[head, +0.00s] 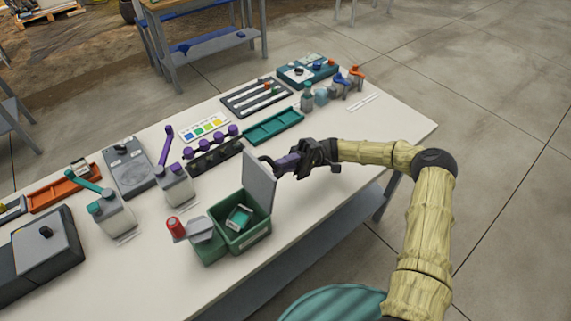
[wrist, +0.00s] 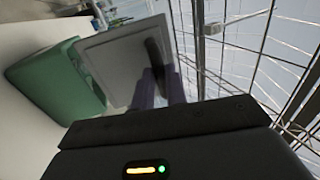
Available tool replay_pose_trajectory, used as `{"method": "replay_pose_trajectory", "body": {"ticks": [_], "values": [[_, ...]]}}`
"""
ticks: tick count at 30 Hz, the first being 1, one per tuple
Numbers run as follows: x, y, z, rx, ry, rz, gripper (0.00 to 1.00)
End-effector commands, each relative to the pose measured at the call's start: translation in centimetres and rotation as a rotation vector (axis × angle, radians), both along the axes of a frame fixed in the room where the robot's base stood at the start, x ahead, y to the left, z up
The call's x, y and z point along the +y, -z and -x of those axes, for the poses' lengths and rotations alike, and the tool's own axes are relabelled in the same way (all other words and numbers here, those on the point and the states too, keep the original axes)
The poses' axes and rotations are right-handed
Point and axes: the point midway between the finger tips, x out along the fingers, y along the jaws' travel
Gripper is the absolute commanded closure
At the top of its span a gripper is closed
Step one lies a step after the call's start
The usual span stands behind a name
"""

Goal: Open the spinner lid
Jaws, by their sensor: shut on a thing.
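The spinner is a green box (head: 252,237) at the table's front edge, open at the top, with a teal item (head: 239,217) inside. Its grey lid (head: 260,180) stands up steeply from the box's right side. In the wrist view the lid (wrist: 112,58) is a flat grey panel beside the green box (wrist: 50,82), with a dark handle (wrist: 155,52) on its face. My gripper (head: 285,163) is at the lid's outer face, its purplish fingers (wrist: 161,88) shut on the handle. The fingers partly hide the handle.
A red knob (head: 174,227) and a small grey-topped part (head: 200,230) are just left of the box. A teal tray (head: 272,128) and a rack with purple caps (head: 213,152) lie behind. Floor is clear right of the table.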

Motion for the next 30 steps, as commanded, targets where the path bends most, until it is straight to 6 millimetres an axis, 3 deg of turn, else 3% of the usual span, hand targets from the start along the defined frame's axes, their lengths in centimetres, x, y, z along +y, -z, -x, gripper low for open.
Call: {"method": "replay_pose_trajectory", "body": {"ticks": [4, 5, 8, 20, 30], "values": [[0.0, 0.1, 0.1, -0.001, -0.003, 0.002, 1.0], [0.0, 0.1, 0.1, -0.001, -0.003, 0.002, 0.82], [0.0, 0.1, 0.0, 0.0, 0.0, 0.001, 0.64], [-0.4, 0.3, -0.4, -0.001, 0.003, 0.001, 0.64], [-3.9, 2.4, -3.7, -0.002, 0.005, 0.002, 0.64]]}}
